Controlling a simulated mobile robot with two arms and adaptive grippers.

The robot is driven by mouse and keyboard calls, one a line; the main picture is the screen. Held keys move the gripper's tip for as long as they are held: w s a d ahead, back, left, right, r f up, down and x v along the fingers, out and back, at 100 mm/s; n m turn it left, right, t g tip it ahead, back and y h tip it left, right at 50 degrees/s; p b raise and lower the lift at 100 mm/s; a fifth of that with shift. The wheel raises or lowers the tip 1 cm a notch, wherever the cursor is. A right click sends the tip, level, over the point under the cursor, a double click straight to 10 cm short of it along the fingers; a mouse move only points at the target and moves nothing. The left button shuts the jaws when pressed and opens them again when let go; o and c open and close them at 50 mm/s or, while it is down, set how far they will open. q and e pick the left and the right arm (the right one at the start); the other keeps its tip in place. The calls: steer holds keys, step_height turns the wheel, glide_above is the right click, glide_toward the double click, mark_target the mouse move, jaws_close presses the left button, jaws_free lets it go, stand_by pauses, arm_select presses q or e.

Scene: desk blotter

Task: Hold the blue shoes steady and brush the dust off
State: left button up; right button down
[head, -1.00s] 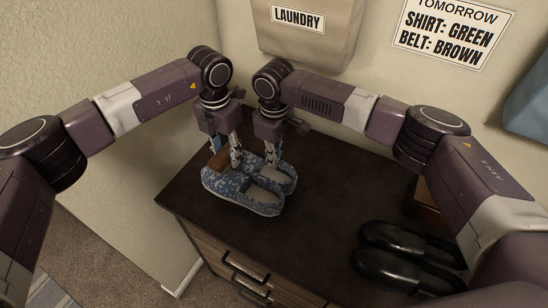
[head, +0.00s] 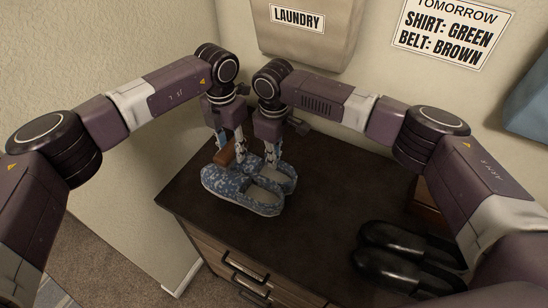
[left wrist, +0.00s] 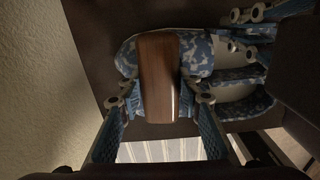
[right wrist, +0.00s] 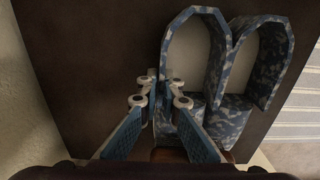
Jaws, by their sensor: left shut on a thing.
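The pair of blue patterned shoes (head: 232,185) sits side by side near the left end of the dark dresser top; it also shows in the left wrist view (left wrist: 200,58) and right wrist view (right wrist: 228,118). My left gripper (head: 226,152) is shut on a brown wooden brush (left wrist: 159,75), over the toe of the left-hand shoe in the head view. The bristles are hidden, so contact is unclear. My right gripper (right wrist: 160,82) has its fingertips nearly together on the side wall of one shoe, at the pair's far side in the head view.
Two black shoes (head: 405,245) stand on the dresser top (head: 310,220) at the right, by a brown wooden box (head: 428,205). A laundry bag (head: 305,35) hangs on the wall behind. The dresser's middle is clear.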

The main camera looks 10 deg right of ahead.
mark_target(225, 154)
arm_select(q)
steer(key=shift+s+a+f, duration=0.25)
steer(key=shift+s+a, duration=0.2)
steer(key=shift+s, duration=0.15)
steer(key=shift+s+a+f, duration=0.2)
steer(key=shift+s+a, duration=0.2)
steer(key=shift+s, duration=0.2)
steer(key=shift+s+a+r, duration=0.1)
steer(key=shift+s+a, duration=0.4)
steer(key=shift+s, duration=0.2)
steer(key=shift+s+a+r, duration=0.1)
steer(key=shift+s+a, duration=0.35)
steer(key=shift+s, duration=0.2)
steer(key=shift+w+d+r, duration=0.2)
steer(key=shift+w+d, duration=0.4)
steer(key=shift+w, duration=0.25)
steer(key=shift+w+d+r, duration=0.2)
steer(key=shift+w+d, duration=0.4)
steer(key=shift+w, duration=0.2)
